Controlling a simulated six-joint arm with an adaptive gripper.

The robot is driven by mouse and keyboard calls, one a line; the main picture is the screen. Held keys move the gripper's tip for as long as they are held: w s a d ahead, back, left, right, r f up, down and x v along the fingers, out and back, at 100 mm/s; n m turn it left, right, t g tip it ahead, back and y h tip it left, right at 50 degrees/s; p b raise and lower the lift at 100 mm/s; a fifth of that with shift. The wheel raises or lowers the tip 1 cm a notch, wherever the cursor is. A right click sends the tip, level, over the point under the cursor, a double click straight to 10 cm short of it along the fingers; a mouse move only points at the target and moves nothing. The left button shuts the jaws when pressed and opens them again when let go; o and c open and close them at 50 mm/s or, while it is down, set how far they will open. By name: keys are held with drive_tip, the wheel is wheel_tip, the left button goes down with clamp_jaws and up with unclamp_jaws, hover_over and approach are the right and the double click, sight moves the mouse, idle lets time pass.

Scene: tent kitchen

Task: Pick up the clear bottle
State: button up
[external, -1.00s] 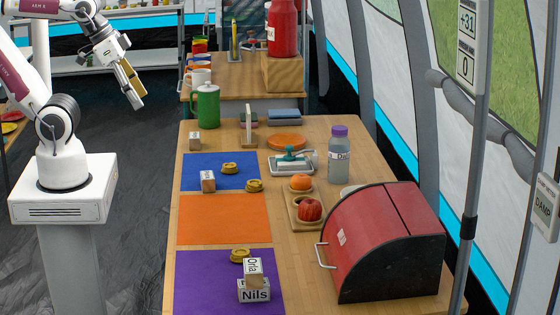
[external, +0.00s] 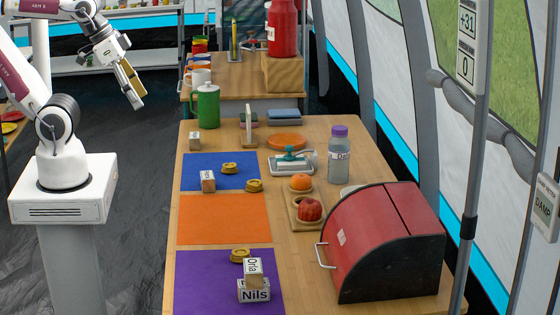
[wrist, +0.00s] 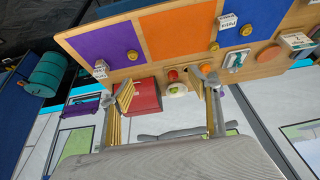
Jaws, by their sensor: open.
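The clear bottle (external: 339,158), with a purple cap and a white label, stands upright on the wooden table (external: 330,125) near its right edge, behind the red bread bin. In the wrist view I cannot make the bottle out for sure; one finger covers part of that area. My gripper (external: 137,101) hangs over the floor left of the table, well apart from the bottle and pointing down. In the wrist view my gripper (wrist: 165,88) has its two fingers wide apart with nothing between them.
The red bread bin (external: 385,245) stands in front of the bottle. An orange fruit (external: 301,182) and a red one (external: 309,210) sit left of it, beside a tray (external: 291,165) with a teal-handled item. The orange mat (external: 222,220) is bare.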

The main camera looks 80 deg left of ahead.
drive_tip(key=shift+o, duration=0.4)
drive_tip(key=w+a+n+t+y, duration=0.15)
drive_tip(key=w+a, duration=0.25)
drive_tip(key=w, duration=0.8)
drive_tip(key=w+a+r+t, duration=0.15)
drive_tip(key=w+a, duration=0.35)
drive_tip(key=w, duration=0.7)
drive_tip(key=w+a+t+y, duration=0.1)
drive_tip(key=w+a+t, duration=0.25)
drive_tip(key=w, duration=0.85)
drive_tip(key=w+a+f+t+y, duration=0.1)
drive_tip(key=w+a+f+t, duration=0.3)
drive_tip(key=w+a+f, duration=1.05)
wheel_tip(320, 180, down, 8)
drive_tip(key=a+n+t, duration=0.1)
drive_tip(key=a, duration=0.1)
drive_tip(key=shift+w+a+r, duration=0.2)
drive_tip(key=shift+w+a, duration=0.2)
drive_tip(key=shift+t+y, duration=0.25)
drive_tip(key=shift+f, duration=0.2)
